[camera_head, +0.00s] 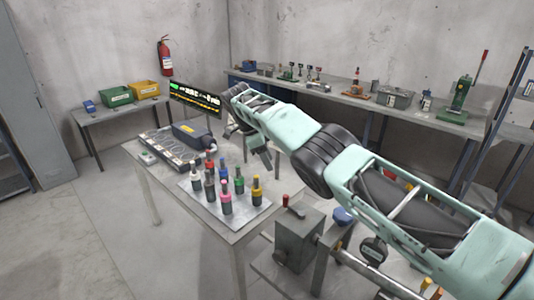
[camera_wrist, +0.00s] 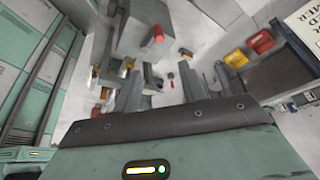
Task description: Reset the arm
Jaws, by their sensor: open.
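My arm reaches from the lower right of the head view toward the middle, over the right side of the near metal table (camera_head: 165,190). My gripper (camera_head: 262,155) hangs at its end, pointing down, small and partly hidden by the arm. In the wrist view, the two grey fingers of my gripper (camera_wrist: 162,90) stand apart, and I see nothing held between them. Beyond them the view is tilted, and most things are too small to tell.
A tray (camera_head: 240,219) of several colour-banded bottles and a dark tool (camera_head: 192,133) lie on the near table. A grey box with a red knob (camera_head: 299,235) stands at its right. A back bench (camera_head: 345,97) holds equipment. Floor at left is clear.

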